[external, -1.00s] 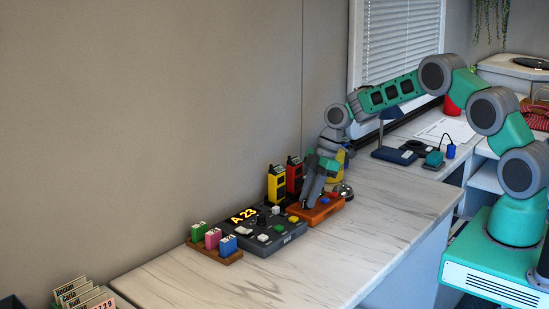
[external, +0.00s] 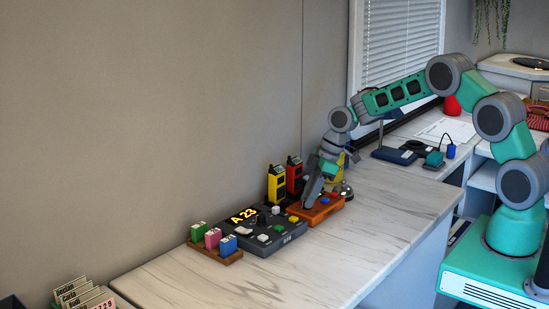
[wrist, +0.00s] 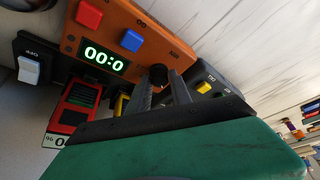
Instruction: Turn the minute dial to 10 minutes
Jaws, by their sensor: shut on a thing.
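The orange timer box (external: 326,208) stands on the marble counter, to the right of the dark console. In the wrist view the timer (wrist: 186,58) shows a red button (wrist: 89,15), a blue button (wrist: 131,40) and a lit green display (wrist: 103,56) whose visible digits read "00:0", with the rest hard to read. A black round dial (wrist: 158,75) sits beside the display. My gripper (wrist: 160,86) points down at the timer, its fingers shut on the dial and partly hiding it. In the external view my gripper (external: 306,204) covers the dial.
The dark console (external: 276,240) with an "A 23" display stands left of the timer. A yellow radio (external: 276,186) and a red radio (external: 294,176) stand close behind. A wooden rack (external: 215,252) holds coloured blocks. The front counter (external: 340,262) is clear.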

